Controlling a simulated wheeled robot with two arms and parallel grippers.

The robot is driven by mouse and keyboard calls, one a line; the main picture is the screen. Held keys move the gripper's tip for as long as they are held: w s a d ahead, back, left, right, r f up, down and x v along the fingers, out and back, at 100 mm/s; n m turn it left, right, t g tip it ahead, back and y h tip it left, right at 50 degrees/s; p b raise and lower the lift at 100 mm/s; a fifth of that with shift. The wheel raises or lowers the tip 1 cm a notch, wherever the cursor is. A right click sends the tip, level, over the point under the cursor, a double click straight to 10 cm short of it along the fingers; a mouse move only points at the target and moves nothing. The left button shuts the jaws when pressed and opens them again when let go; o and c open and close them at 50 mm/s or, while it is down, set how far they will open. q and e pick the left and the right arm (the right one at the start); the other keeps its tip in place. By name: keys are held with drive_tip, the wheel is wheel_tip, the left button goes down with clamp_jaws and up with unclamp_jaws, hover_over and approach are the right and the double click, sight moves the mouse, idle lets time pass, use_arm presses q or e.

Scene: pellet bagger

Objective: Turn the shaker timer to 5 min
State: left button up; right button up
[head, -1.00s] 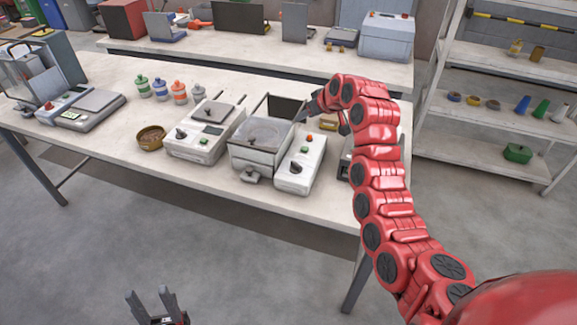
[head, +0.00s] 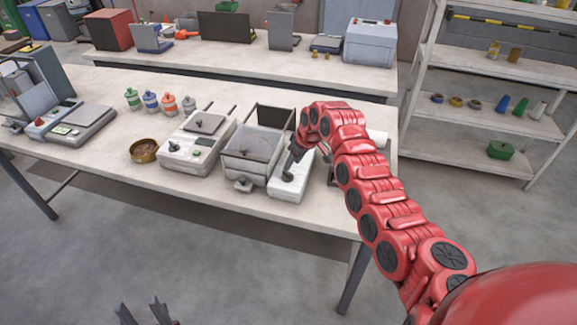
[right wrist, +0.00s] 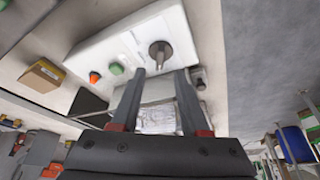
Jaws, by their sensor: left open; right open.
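The timer knob (right wrist: 160,52) is a grey, upright knob on a white control box (right wrist: 122,40). Faint marks surround it, too small to read. A green button (right wrist: 116,68) and an orange-red button (right wrist: 95,77) sit on the same box. In the head view the box (head: 288,190) stands just right of the shaker (head: 252,150), partly covered by my right gripper (head: 291,168). That gripper is open and points down at the box; in the right wrist view the knob lies just beyond its fingertips, roughly centred between them. My left gripper (head: 143,312) is open and empty at the bottom edge, away from the table.
Left of the shaker stand a white device with a plate (head: 197,145), a brown bowl (head: 144,151) and several capped bottles (head: 150,101). A small cardboard box (right wrist: 42,75) lies near the control box. Shelves (head: 480,110) stand at the right.

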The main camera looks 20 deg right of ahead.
sight(289, 172)
drive_tip(key=x, duration=0.4)
drive_tip(key=shift+a, duration=0.1)
drive_tip(key=shift+x, duration=0.9)
clamp_jaws()
